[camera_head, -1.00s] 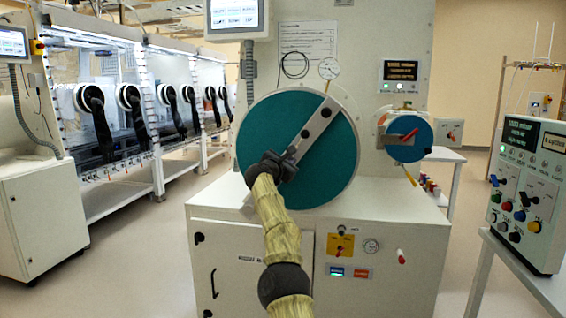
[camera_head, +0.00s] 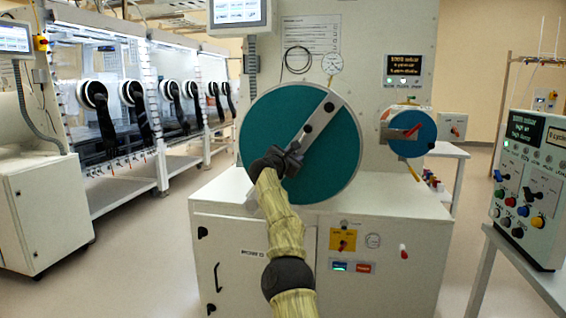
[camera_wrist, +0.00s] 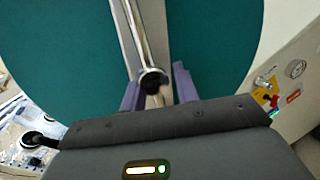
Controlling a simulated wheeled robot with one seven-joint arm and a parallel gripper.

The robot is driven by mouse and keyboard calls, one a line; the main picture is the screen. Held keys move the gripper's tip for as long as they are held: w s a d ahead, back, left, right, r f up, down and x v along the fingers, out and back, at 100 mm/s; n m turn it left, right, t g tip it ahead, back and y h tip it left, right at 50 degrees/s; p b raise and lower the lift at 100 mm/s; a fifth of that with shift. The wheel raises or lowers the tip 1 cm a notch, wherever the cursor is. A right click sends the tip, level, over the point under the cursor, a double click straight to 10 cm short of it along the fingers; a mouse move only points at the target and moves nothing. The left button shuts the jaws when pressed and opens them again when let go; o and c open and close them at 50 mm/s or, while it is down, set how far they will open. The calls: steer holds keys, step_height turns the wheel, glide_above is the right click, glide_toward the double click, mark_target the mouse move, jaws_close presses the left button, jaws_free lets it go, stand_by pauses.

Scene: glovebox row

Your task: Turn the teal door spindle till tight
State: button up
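The round teal door (camera_head: 330,160) stands upright on the white cabinet, with a pale metal bar (camera_head: 322,117) slanting across it from upper right to lower left. My gripper (camera_head: 286,160) is at the lower left half of the bar, in front of the door. In the wrist view its two purple fingers (camera_wrist: 157,88) stand on either side of the bar (camera_wrist: 148,30) and a black round knob (camera_wrist: 153,82). A narrow gap shows beside the right finger, so I cannot tell whether they press on anything. The gripper hides the bar's lower part in the head view.
A smaller blue round door (camera_head: 410,134) with a red handle is to the right. A control panel (camera_head: 530,190) stands at the right edge. A glovebox row (camera_head: 110,110) runs along the left. Open floor (camera_head: 140,250) lies left of the cabinet.

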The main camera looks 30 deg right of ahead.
steer(key=b+v, duration=1.5)
steer(key=v, duration=0.2)
stand_by(0.7)
